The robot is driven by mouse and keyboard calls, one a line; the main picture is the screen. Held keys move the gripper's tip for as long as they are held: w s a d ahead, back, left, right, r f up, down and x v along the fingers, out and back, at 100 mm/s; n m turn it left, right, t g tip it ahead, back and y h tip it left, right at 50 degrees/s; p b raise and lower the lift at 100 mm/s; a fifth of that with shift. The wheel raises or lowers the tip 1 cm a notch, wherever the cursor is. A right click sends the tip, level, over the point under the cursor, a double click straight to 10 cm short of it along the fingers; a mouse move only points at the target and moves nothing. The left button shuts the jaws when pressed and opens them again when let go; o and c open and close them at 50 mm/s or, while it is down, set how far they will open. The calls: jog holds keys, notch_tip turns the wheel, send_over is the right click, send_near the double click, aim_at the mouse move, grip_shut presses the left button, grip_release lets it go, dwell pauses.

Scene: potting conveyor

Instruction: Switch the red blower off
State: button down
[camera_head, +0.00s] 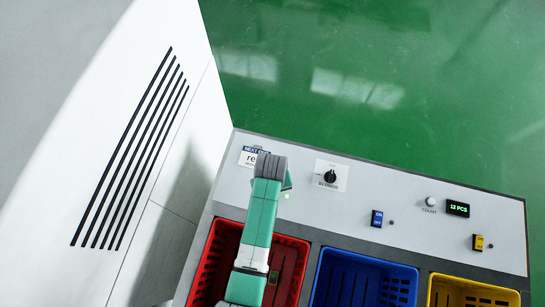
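My teal and grey arm reaches over the red crate (217,261) to the left part of the white control panel (350,208). Only a teal edge of what looks like my gripper (288,181) shows beside the grey wrist; the fingers are hidden below it. A small green lamp (287,196) is lit just right of the arm. No red switch shows; my arm covers the panel above the red crate. The black BLOWER knob (330,176) is to the right of the wrist. Whether my gripper touches the panel cannot be told.
A blue switch (377,218) and a yellow switch (478,242) sit above the blue crate (365,265) and yellow crate (475,283), each with a dark lamp. A COUNT button (431,200), a "12 PCS" display (458,208) and a partly covered NEXT OUT card (250,160) are nearby. A white slotted housing (165,110) stands left.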

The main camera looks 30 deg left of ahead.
jog(key=shift+f, duration=0.5)
notch_tip(320, 180, up, 7)
jog(key=p, duration=0.7)
jog(key=shift+r, duration=0.15)
dwell(0.4)
